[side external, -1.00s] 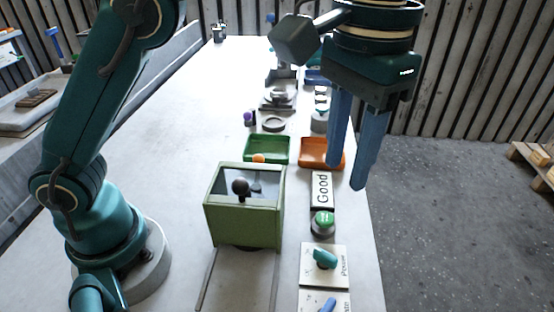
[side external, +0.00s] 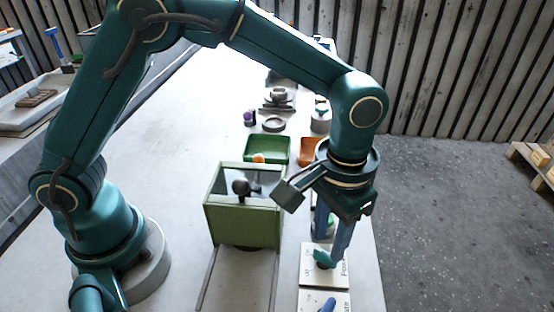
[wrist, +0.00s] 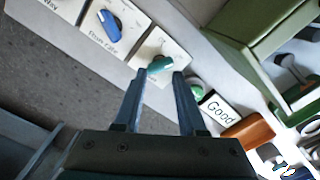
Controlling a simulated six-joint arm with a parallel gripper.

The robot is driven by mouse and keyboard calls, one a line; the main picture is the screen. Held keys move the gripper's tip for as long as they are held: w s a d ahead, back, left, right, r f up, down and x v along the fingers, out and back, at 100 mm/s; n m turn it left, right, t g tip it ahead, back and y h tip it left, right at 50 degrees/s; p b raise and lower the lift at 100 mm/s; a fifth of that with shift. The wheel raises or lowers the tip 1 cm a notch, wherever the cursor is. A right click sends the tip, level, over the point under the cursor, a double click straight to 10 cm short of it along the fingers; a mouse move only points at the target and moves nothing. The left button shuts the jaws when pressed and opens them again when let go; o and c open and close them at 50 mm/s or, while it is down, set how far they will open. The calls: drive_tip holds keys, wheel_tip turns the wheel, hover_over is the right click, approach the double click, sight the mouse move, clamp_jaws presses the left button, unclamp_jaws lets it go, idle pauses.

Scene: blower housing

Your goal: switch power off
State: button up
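The power switch is a teal knob (side external: 321,259) on a white plate (side external: 309,277) at the right edge of the table. In the wrist view the teal knob (wrist: 160,65) lies at a slant just beyond my fingertips, between their lines. My gripper (side external: 328,250) points down over this plate, and its blue fingers (wrist: 159,73) stand apart with nothing between them. In the side view a finger hides part of the knob's surroundings. I cannot tell whether a fingertip touches the knob. The plate's lettering is partly hidden.
A blue knob (wrist: 110,22) sits on the neighbouring plate. On the other side are a green button (wrist: 196,89) and a "Good" label (wrist: 219,109). A green box (side external: 244,222) stands left of the switches. Green (side external: 267,150) and orange (side external: 308,152) trays lie behind.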

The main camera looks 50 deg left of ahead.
sight(326, 253)
wheel_tip(326, 253, down, 2)
drive_tip(key=shift+f, duration=0.15)
drive_tip(key=shift+f+m, duration=0.2)
drive_tip(key=shift+m, duration=0.2)
drive_tip(key=m, duration=0.5)
drive_tip(key=shift+m, duration=0.3)
drive_tip(key=m, duration=0.6)
drive_tip(key=shift+f, duration=0.65)
